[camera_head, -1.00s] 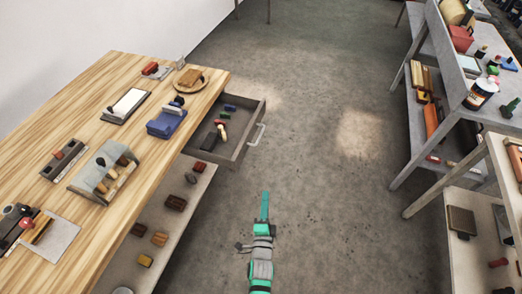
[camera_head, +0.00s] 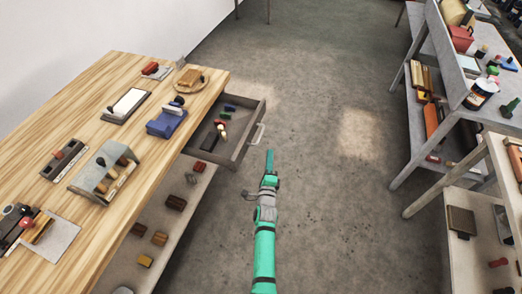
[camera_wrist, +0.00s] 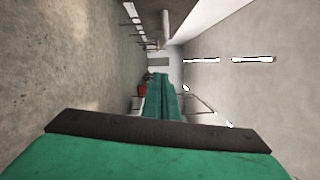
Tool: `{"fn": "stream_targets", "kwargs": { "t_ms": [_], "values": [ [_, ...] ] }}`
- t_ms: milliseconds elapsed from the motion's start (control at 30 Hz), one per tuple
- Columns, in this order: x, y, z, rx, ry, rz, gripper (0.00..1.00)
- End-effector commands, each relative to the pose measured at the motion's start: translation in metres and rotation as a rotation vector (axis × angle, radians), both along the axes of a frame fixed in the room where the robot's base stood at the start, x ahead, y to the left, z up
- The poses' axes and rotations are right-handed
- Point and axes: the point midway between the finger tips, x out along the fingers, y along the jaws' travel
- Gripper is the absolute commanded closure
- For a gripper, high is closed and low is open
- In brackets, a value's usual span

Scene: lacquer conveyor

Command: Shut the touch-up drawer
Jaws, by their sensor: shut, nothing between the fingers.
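The touch-up drawer (camera_head: 228,159) stands pulled out from the right side of the wooden workbench, with its bar handle (camera_head: 257,134) on its outer face. Several small items lie inside it, among them a red piece and a dark block. My gripper (camera_head: 269,156) is shut and empty. In the head view it is just right of the drawer front and slightly nearer than the handle, apparently not touching it. In the wrist view the green fingers (camera_wrist: 162,98) lie together, and neither the drawer nor its handle shows.
The wooden workbench (camera_head: 95,128) on the left carries blocks, a blue tool and trays. A lower shelf (camera_head: 170,225) beneath the drawer holds several small pieces. Grey shelving (camera_head: 400,163) stands at right. The concrete floor (camera_head: 345,200) between is clear.

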Motion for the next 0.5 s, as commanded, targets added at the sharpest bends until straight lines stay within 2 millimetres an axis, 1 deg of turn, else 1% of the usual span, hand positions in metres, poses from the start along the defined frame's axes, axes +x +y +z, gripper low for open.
{"fn": "stream_targets", "kwargs": {
  "t_ms": [33,100,500],
  "values": [
    [0.010,0.000,0.001,-0.001,-0.001,0.001,1.00],
    [0.022,-0.001,0.002,-0.001,-0.001,0.000,1.00],
    [0.027,0.026,0.006,0.000,-0.001,0.002,1.00]
  ]
}}
